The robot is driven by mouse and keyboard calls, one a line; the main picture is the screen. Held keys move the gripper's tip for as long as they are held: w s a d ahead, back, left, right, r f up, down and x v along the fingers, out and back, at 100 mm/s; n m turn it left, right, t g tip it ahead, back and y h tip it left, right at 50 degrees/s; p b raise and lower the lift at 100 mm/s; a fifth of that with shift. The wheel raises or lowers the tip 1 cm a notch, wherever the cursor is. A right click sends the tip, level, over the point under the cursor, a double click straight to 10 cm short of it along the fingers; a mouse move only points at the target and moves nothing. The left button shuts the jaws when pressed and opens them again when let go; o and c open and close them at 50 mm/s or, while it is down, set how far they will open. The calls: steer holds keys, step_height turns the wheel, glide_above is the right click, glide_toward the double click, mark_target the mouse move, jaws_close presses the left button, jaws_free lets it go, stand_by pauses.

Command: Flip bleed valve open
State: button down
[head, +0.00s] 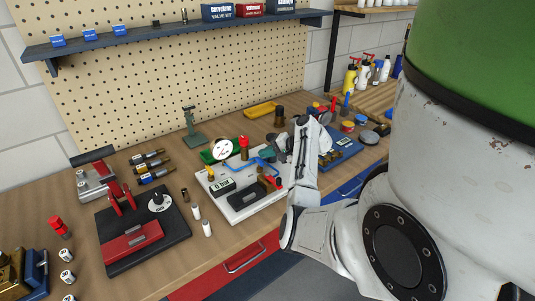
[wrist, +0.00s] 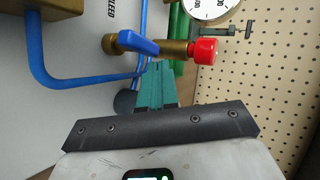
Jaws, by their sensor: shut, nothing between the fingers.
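The brass bleed valve (wrist: 176,48) has a blue lever (wrist: 138,43) lying roughly along its body, slightly tilted, and a red cap (wrist: 203,51) on its end. In the head view, the red cap (head: 243,141) stands beside the white gauge (head: 222,150) on the white board (head: 247,207). My gripper (wrist: 155,68) shows teal fingers shut together and empty. In the wrist view, the fingertips lie just below the lever and brass body. I cannot tell whether they touch. In the head view, my arm partly hides the gripper.
Blue tubing (wrist: 38,60) runs beside the valve, and a brass block (wrist: 45,8) is at upper left. The pegboard (wrist: 262,70) stands behind. A black board with a red block (head: 131,240) and two white bottles (head: 206,229) stand left of the white board.

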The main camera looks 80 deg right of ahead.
steer(key=shift+w+a, duration=0.2)
steer(key=shift+a, duration=0.35)
steer(key=shift+w+a+f, duration=0.1)
steer(key=shift+f, duration=0.05)
steer(key=v, duration=1.1)
steer(key=shift+s+d+b, duration=0.25)
steer(key=shift+d+b, duration=0.1)
steer(key=shift+b, duration=0.05)
